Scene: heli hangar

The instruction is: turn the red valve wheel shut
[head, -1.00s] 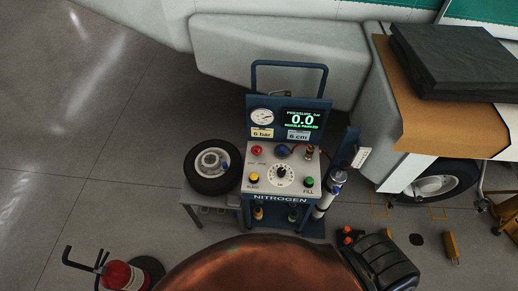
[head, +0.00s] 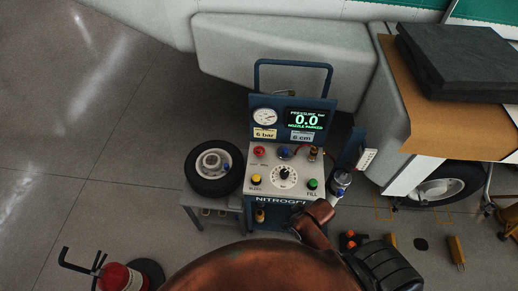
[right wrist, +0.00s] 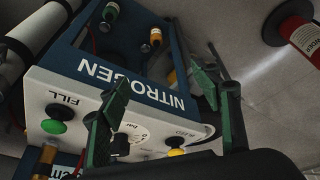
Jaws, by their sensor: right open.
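The nitrogen cart's sloped panel (head: 268,174) stands ahead, with a small round red control (head: 259,151) at its upper left. I take this as the red valve wheel, though it is too small to be sure. No part of my right arm touches it in the head view. My right gripper (right wrist: 160,85) is open and empty in the right wrist view, its green fingers apart over the cart's front edge. The green FILL button (right wrist: 55,127) and yellow button (right wrist: 176,152) show near the fingers. The red control is not visible there. My left gripper is not in view.
The display (head: 307,120) reads 0.0, nozzle parked. A wheel with tyre (head: 212,186) lies on a stand left of the cart. A red extinguisher (head: 118,277) stands front left. Floor to the left is clear.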

